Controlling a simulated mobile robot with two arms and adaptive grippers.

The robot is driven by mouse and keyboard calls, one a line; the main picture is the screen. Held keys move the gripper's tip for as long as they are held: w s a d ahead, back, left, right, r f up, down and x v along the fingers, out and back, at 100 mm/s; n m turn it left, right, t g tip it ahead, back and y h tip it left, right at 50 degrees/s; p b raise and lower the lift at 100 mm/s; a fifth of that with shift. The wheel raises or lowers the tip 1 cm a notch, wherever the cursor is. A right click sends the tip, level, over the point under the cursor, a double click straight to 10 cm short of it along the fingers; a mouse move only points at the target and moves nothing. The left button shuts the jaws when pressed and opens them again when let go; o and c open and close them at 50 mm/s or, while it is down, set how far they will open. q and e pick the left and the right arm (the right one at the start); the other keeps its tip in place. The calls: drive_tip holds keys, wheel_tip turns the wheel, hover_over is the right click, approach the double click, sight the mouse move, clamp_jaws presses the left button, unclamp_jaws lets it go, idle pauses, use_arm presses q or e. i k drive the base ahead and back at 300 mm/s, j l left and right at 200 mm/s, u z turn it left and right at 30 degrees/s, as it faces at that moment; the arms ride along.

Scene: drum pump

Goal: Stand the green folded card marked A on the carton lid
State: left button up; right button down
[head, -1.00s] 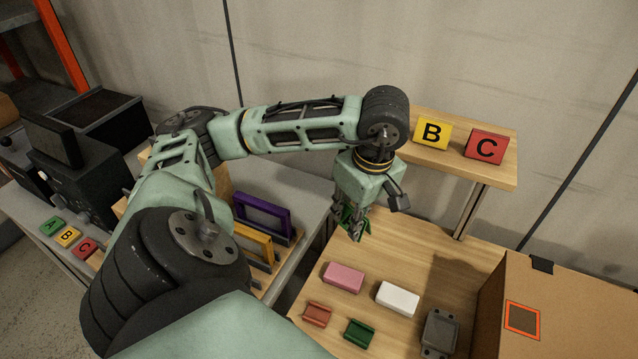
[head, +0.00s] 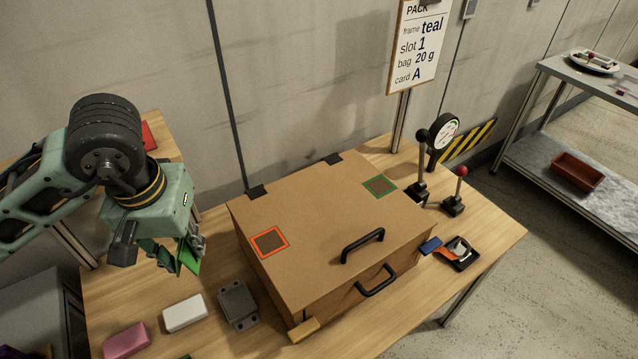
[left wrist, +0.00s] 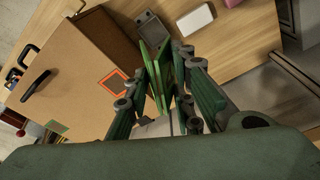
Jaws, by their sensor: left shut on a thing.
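The green folded card (head: 188,258) is in my left gripper (head: 178,250), which is shut on it above the table, left of the carton. The left wrist view also shows the green card (left wrist: 156,62) between the fingers of the left gripper (left wrist: 164,80). Its letter is not readable here. The carton lid (head: 320,215) is closed and flat. It bears an orange-outlined square (head: 269,242) at its left and a green-outlined square (head: 380,187) at its far right. The lid also shows in the left wrist view (left wrist: 75,75). My right gripper is not in view.
A black handle (head: 362,246) stands up from the lid's front part. A grey block (head: 238,304), a white block (head: 185,313) and a pink block (head: 127,341) lie left of the carton. A sign (head: 418,45) reading card A, a gauge and levers stand behind right.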

sight(308, 189)
drive_tip(key=i+l, duration=0.1)
drive_tip(key=l, duration=0.3)
drive_tip(key=i+l, duration=0.15)
drive_tip(key=l, duration=0.25)
drive_tip(key=i+l, duration=0.1)
drive_tip(key=l, duration=0.3)
drive_tip(key=i+l+z, duration=0.1)
drive_tip(key=l, duration=0.3)
